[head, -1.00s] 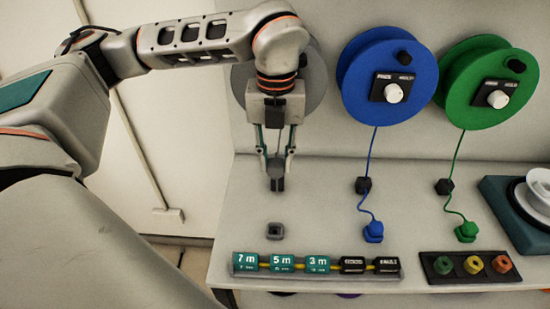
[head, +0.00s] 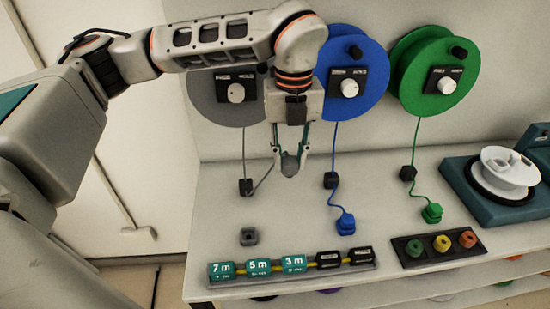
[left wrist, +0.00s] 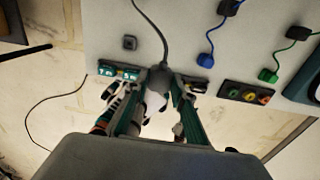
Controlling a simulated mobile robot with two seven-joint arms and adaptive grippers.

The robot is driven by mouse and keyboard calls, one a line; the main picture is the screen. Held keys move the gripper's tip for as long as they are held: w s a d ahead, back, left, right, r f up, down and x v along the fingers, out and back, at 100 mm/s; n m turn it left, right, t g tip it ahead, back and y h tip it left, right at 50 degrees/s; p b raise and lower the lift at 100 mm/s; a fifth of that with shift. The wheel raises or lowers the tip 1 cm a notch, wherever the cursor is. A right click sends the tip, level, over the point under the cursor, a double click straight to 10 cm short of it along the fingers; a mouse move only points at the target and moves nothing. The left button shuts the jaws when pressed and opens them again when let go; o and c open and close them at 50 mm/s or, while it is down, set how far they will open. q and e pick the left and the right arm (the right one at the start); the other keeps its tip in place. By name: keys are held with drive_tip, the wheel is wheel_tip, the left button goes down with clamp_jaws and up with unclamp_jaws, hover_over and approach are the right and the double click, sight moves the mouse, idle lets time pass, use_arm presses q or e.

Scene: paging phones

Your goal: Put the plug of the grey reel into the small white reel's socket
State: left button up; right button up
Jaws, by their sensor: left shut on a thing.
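The grey reel (head: 215,101) hangs on the wall at the left, partly hidden by my left arm. Its grey cord runs down through a black block and up to the grey plug (head: 290,164). My left gripper (head: 290,167) is shut on this plug and holds it above the table, in front of the blue reel. The plug and cord also show between the fingers in the left wrist view (left wrist: 160,76). The small white reel (head: 502,180) lies on a teal base at the right, well apart from the plug. Its socket details are too small to tell. My right gripper is not in view.
The blue reel (head: 371,75) and green reel (head: 404,75) have plugs on the table. An empty grey holder (head: 249,236) stands at the left. A labelled strip (head: 293,264) and a tray of coloured pieces (head: 413,250) lie along the front edge.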

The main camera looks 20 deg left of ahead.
use_arm(q)
drive_tip(key=w+d, duration=0.6)
drive_tip(key=d, duration=0.3)
drive_tip(key=shift+w+p, duration=0.3)
drive_tip(key=shift+p, duration=0.15)
drive_tip(key=shift+d, duration=0.15)
